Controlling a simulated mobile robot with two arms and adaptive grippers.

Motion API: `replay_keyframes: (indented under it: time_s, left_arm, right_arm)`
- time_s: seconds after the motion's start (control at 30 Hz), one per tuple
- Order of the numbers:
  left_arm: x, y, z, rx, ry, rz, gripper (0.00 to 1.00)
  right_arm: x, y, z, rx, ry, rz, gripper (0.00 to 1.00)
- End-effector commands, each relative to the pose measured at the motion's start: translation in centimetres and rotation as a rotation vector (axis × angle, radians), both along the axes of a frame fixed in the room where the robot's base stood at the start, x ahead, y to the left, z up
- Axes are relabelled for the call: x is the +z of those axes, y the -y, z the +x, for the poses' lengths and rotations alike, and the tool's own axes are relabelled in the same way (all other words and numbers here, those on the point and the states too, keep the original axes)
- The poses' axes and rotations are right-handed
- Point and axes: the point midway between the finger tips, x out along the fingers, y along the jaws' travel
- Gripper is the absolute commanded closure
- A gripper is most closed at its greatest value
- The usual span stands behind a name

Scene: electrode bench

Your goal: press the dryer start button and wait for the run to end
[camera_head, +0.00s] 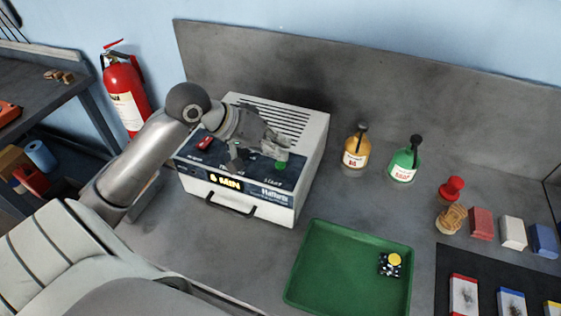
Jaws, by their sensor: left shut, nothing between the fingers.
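The dryer (311,160) is a pale box with a vented top, a dark sloping front panel and a drawer handle low on its front. Its panel has a lit yellow display (226,182) showing a number of minutes, a red control (204,143) at the left, and the green start button (281,166) at the right beside the word START. My left gripper (279,153) is shut and empty, its tips just at the green button. I cannot tell whether they touch it. The gripper covers part of the panel. My right gripper is not in view.
A green tray (330,285) holds a small dark part with a yellow top (394,260). An amber bottle (356,150) and a green bottle (404,163) stand right of the dryer. Colored blocks (513,232) lie further right. A fire extinguisher (125,90) stands behind left.

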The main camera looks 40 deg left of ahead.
Motion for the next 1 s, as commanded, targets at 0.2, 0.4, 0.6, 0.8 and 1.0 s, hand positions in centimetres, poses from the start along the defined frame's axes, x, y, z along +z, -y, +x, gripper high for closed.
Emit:
replay_keyframes:
  time_s: [0.2,0.4,0.6,0.8,1.0]
  left_arm:
    - [-0.36,0.00,-0.01,0.000,0.000,0.000,1.00]
    - [-0.37,0.01,-0.01,0.000,0.000,0.000,1.00]
    - [-0.51,0.01,-0.01,0.000,0.000,0.000,1.00]
    - [-0.76,0.02,-0.01,0.000,0.000,0.000,1.00]
    - [-1.02,0.02,-0.02,-0.001,-0.001,0.000,1.00]
  right_arm:
    - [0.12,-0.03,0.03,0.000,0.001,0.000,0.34]
    - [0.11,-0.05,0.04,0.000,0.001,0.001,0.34]
    - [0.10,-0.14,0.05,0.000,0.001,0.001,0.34]
    - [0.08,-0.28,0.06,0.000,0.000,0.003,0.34]
    - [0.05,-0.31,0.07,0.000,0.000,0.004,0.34]
